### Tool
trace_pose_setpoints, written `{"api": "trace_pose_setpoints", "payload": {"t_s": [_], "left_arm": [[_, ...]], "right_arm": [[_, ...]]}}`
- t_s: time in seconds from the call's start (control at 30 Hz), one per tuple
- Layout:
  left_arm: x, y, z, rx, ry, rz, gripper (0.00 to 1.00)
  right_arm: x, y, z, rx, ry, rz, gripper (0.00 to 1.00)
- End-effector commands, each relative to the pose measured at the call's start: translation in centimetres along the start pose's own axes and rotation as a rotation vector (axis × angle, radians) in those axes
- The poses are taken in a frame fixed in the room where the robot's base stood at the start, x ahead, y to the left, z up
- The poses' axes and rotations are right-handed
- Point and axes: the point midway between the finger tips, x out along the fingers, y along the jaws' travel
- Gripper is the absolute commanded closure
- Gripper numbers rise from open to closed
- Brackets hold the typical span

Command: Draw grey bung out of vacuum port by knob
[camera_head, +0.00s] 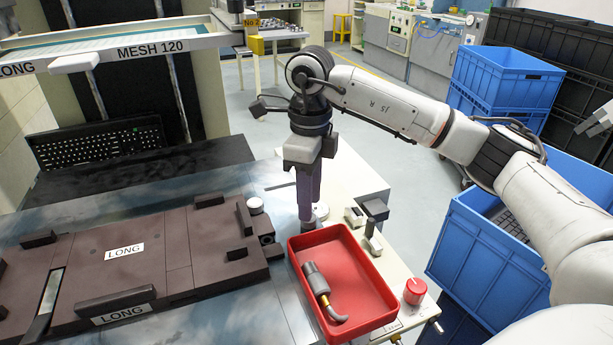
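My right gripper (308,218) points straight down beside the upper left corner of the red tray. Its fingers overlap from this side, so the gap between them and anything held there cannot be made out. A pale round piece (320,210) shows just behind the fingertips, partly hidden; I cannot tell whether it is the vacuum port or part of the bung. A light grey rounded knob (256,205) stands at the dark plate's right edge, left of the gripper and apart from it. I cannot tell whether this is the bung's knob. My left gripper is not in view.
The red tray (378,297) holds a grey cylinder with a bent metal tube (320,286). A red knob (415,291) and a dark-topped post (375,213) stand nearby. The dark plate labelled LONG (165,225) fills the left. Blue crates (480,235) stand at right.

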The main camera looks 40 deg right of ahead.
Motion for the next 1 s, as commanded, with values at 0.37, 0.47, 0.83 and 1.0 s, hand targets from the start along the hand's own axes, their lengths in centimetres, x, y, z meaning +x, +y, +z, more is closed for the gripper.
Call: {"api": "trace_pose_setpoints", "payload": {"t_s": [0.37, 0.47, 0.83, 1.0], "left_arm": [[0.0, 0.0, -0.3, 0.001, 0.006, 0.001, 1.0], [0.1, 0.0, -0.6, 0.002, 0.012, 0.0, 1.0], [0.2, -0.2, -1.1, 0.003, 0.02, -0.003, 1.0], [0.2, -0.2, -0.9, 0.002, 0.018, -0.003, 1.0]], "right_arm": [[4.8, 0.0, 0.0, 0.0, 0.0, 0.001, 0.66], [5.1, 0.0, 0.0, 0.0, 0.0, 0.0, 0.66], [5.2, 0.0, 0.0, 0.0, -0.001, 0.0, 0.88], [5.2, 0.0, 0.0, 0.0, -0.001, 0.0, 0.9]]}}
